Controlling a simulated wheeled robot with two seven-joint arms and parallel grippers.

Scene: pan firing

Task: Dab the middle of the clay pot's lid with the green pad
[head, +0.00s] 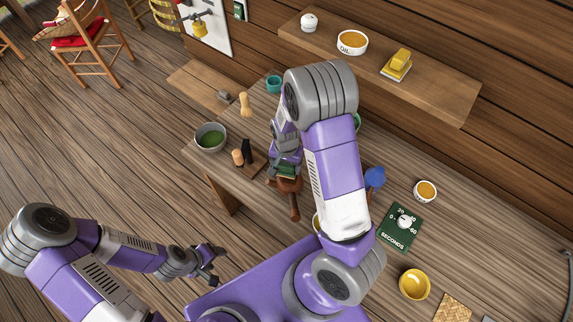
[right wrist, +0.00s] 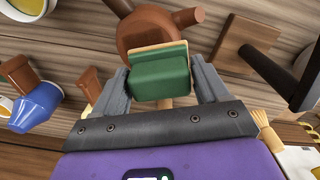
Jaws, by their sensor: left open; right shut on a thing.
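The brown clay pot (head: 290,187) stands on the wooden counter, its handle pointing toward me in the head view; it also shows at the top of the right wrist view (right wrist: 138,32). My right gripper (head: 284,160) is shut on the green pad (right wrist: 160,78), which has a tan layer along one edge. The pad is over or against the pot; I cannot tell whether it touches the lid. The pad and gripper hide much of the lid, including its middle. In the head view the pad (head: 287,171) is partly hidden. My left gripper (head: 212,265) is open and empty, away from the counter.
A blue item (head: 374,177), a seconds timer (head: 400,228) and a yellow bowl (head: 414,284) lie to the right. A shelf (head: 440,95) runs behind.

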